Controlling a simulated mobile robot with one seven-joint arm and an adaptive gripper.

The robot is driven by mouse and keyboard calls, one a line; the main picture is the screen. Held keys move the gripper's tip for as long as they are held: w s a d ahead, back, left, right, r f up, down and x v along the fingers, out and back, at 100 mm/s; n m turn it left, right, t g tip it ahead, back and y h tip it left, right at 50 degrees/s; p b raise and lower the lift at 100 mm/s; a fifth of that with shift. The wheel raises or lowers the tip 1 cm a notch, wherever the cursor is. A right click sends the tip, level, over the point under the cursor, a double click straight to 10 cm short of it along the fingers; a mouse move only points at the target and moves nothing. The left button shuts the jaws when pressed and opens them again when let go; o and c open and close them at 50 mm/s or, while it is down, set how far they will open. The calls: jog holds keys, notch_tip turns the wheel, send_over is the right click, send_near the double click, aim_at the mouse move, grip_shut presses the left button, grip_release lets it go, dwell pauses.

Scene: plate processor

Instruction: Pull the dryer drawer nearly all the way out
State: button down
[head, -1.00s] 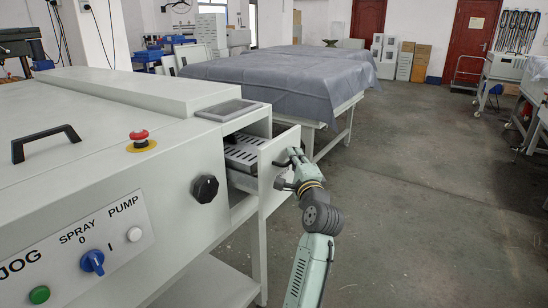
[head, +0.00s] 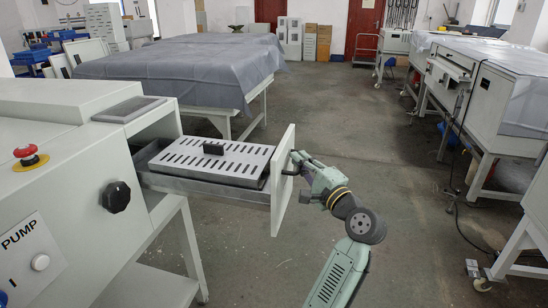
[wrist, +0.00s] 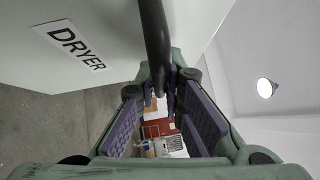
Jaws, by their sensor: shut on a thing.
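The dryer drawer (head: 208,180) stands far out of the machine, with its white front panel (head: 282,182) upright. A slotted grey plate (head: 214,158) with a dark knob lies inside it. My gripper (head: 296,163) is at the outer face of the front panel. In the wrist view, my gripper (wrist: 164,100) has its purple pads on either side of the black bar handle (wrist: 153,38), shut on it. The DRYER label (wrist: 76,45) shows on the panel beside the handle. The inner contact of the pads is partly hidden.
The grey machine (head: 62,150) with its black knob (head: 116,196) and red button (head: 27,156) stands at the left. A cloth-covered table (head: 180,72) is behind the drawer. More covered benches (head: 480,90) line the right. The floor (head: 400,200) between is clear.

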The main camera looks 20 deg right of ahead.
jog(key=shift+s+d, duration=0.8)
jog(key=shift+d, duration=0.25)
jog(key=shift+s+d, duration=0.75)
jog(key=shift+d, duration=0.3)
jog(key=c, duration=1.7)
grip_release()
jog(key=s, duration=0.4)
jog(key=s+d+f, duration=0.1)
jog(key=s, duration=0.6)
jog(key=shift+s+d+f, duration=0.3)
jog(key=shift+s+d, duration=0.05)
